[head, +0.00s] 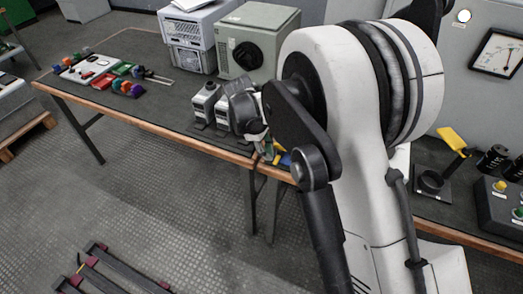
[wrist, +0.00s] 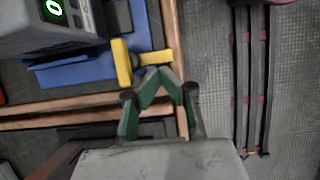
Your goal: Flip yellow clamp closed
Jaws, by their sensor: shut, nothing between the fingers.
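A yellow T-shaped piece (wrist: 122,62) shows in the wrist view beside a blue plate (wrist: 70,70) at the bench edge. In the head view a small yellow part (head: 278,158) shows beside my gripper (head: 267,150), mostly hidden by my arm. My gripper (wrist: 157,77) is shut and empty, its tips close to the right of the yellow piece. I cannot tell whether they touch it.
A grey device with a green display (wrist: 62,12) stands close by in the wrist view. Grey meters (head: 206,103), a beige box (head: 256,42) and coloured parts (head: 100,70) are on the bench. A dark rack (head: 110,270) lies on the otherwise open floor.

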